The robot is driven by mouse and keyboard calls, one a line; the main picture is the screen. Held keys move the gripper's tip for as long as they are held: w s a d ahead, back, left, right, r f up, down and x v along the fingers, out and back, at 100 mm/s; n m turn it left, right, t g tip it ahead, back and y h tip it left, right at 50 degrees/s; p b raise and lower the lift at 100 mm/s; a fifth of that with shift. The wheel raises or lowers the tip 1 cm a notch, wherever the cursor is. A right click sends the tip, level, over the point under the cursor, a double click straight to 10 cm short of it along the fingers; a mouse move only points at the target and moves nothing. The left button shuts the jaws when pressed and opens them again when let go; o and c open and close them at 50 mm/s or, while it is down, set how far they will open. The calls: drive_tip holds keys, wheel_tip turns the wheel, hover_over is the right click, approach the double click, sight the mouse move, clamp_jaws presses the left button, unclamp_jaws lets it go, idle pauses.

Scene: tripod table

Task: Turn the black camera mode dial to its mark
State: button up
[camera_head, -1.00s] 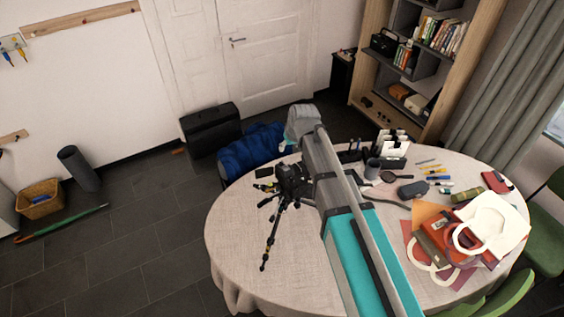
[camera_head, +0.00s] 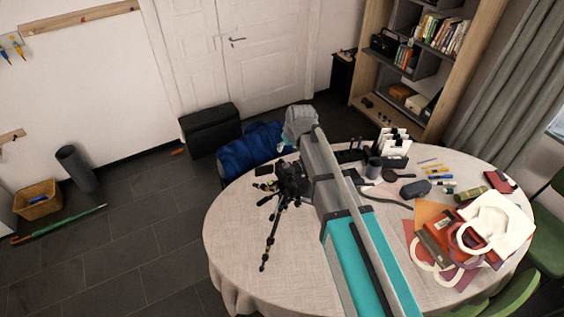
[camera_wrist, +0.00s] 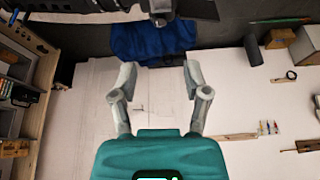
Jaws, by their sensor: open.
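The black camera (camera_head: 290,178) sits on a small black tripod (camera_head: 271,238) on the round table, just left of my arm. Its mode dial and the mark are too small to tell in the head view. In the wrist view, my gripper (camera_wrist: 160,72) is open, its two grey fingers wide apart with nothing between them. A dark shape (camera_wrist: 160,9) lies along the top edge beyond the fingertips; it may be the camera, but I cannot tell, and no dial is clear.
The table (camera_head: 235,235) has a pale cloth. A blue cloth item (camera_head: 250,150) is behind the table. The table's front left is clear.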

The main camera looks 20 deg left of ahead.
sight(281, 160)
drive_tip(key=shift+b+x, duration=4.5)
drive_tip(key=shift+x, duration=0.75)
clamp_jaws()
